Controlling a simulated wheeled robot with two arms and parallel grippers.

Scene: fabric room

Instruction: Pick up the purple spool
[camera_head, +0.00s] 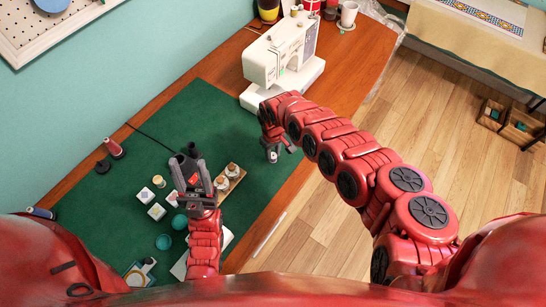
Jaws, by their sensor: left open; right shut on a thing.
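I cannot make out a clearly purple spool. My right gripper (272,154) reaches down over the mat in front of the sewing machine. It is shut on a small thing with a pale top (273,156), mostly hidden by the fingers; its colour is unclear. My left gripper (192,165) is open over the mat, with a dark object (181,164) behind its fingers.
A white sewing machine (281,55) stands at the back of the wooden table. The green mat (205,110) is clear toward the back.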

